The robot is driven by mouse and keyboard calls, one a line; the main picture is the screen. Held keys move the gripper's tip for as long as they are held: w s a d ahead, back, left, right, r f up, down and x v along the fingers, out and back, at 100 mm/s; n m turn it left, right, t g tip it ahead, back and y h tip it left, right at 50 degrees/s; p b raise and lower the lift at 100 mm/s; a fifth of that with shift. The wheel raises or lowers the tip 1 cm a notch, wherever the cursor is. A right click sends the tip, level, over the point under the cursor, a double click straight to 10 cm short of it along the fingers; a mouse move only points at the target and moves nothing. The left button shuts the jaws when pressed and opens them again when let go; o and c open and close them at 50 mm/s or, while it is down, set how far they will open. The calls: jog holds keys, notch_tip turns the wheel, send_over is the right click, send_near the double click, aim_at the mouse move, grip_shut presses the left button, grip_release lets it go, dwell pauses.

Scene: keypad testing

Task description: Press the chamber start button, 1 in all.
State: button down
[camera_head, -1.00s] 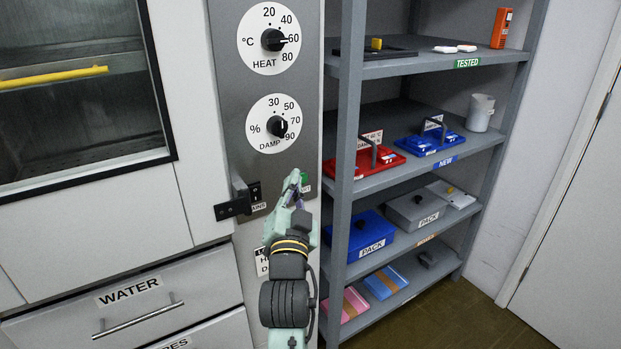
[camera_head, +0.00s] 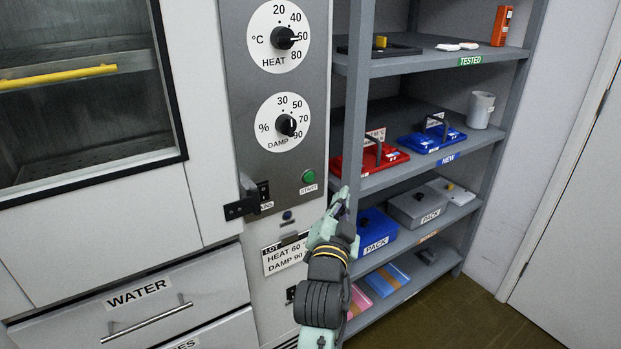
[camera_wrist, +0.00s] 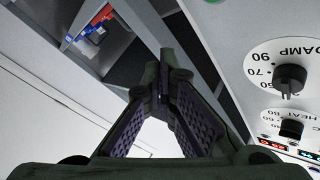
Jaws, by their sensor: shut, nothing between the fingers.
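The green start button (camera_head: 308,176), with a START label under it, sits low on the grey control panel (camera_head: 240,120) of the chamber, right of the black latch. My gripper (camera_head: 342,196) is shut and empty. In the head view its tip shows right of and slightly below the button, apart from it, in front of the shelf post. In the wrist view the fingertips (camera_wrist: 168,72) meet, with the panel to their right.
The HEAT dial (camera_head: 285,37) points near 60 and the DAMP dial (camera_head: 286,125) near 90. A black latch (camera_head: 243,206) sticks out left of the button. A LOT card (camera_head: 286,255) reads HEAT 60, DAMP 90. An open shelf rack (camera_head: 357,110) stands close on the right.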

jog(key=shift+w+a+b, duration=0.2)
jog(key=shift+w+a, duration=0.6)
jog(key=shift+w, duration=0.3)
jog(key=shift+w+a+b, duration=0.15)
jog(key=shift+w+a, duration=0.65)
jog(key=shift+w, duration=0.3)
jog(key=shift+w+a+b, duration=0.2)
jog(key=shift+w+a, duration=0.6)
jog(key=shift+w, duration=0.3)
jog(key=shift+w+a, duration=0.25)
jog(key=shift+w, duration=0.1)
jog(key=shift+w+a+b, duration=0.2)
jog(key=shift+w+b, duration=0.1)
jog(key=shift+b, duration=0.1)
jog(key=shift+s, duration=0.15)
jog(key=shift+s+d, duration=0.4)
jog(key=shift+s, duration=0.15)
jog(key=s+d, duration=0.1)
jog(key=s, duration=0.1)
jog(key=s+d, duration=0.2)
